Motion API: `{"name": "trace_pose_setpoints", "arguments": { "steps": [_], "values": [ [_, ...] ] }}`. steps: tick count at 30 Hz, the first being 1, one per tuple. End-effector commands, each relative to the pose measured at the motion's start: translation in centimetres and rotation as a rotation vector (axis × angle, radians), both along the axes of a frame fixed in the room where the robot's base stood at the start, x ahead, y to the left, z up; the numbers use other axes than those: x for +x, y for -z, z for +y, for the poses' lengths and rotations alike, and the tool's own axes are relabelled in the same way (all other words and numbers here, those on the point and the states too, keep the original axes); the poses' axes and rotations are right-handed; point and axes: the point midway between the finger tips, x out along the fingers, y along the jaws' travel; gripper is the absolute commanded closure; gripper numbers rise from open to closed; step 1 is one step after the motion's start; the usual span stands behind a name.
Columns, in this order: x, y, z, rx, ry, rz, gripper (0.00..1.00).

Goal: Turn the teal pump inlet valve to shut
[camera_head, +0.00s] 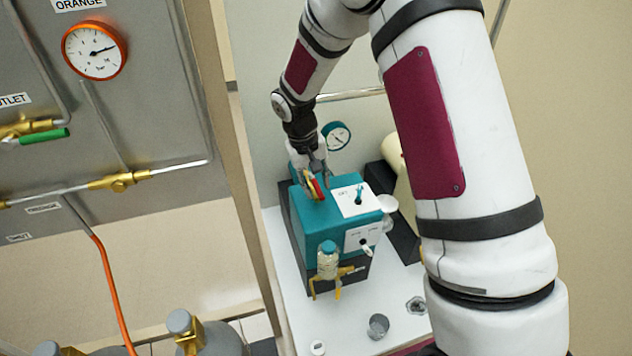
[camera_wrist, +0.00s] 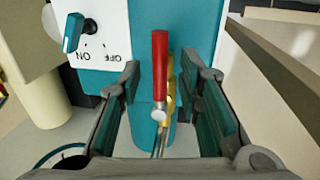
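The teal pump (camera_head: 317,215) stands on a white bench top, with a white switch panel (camera_head: 355,199) on its top. A valve with a red lever handle (camera_wrist: 160,65) and brass body (camera_wrist: 171,92) sits at the pump's far side. In the wrist view the lever runs up the picture, roughly in line with the thin pipe below it. My gripper (camera_head: 316,181) reaches down over the valve. In the wrist view my gripper (camera_wrist: 170,80) is open, one finger on each side of the lever, with gaps on both sides. The gripper partly hides the valve in the head view.
A teal-rimmed gauge (camera_head: 336,136) is behind the pump. A teal-capped jar (camera_head: 328,262) and brass fitting are at its front. The switch knob (camera_wrist: 73,32) is near my left finger in the wrist view. A grey panel with an orange gauge (camera_head: 94,49) stands left.

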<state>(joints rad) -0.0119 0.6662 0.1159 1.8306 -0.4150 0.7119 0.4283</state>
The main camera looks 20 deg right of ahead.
Motion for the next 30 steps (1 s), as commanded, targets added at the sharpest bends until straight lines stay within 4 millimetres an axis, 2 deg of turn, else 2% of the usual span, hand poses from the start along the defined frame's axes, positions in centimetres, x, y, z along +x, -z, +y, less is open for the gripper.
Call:
{"name": "trace_pose_setpoints", "arguments": {
  "steps": [3,7,8,20,30],
  "values": [
    [0.0,0.0,0.0,0.0,0.0,0.0,0.68],
    [0.0,0.0,0.0,0.0,0.0,0.0,0.97],
    [0.0,0.0,0.0,0.0,0.0,0.0,1.0],
    [0.1,0.0,0.1,-0.001,0.025,0.0,1.0],
    [0.4,0.1,1.3,-0.002,0.216,0.0,1.0]
  ]
}}
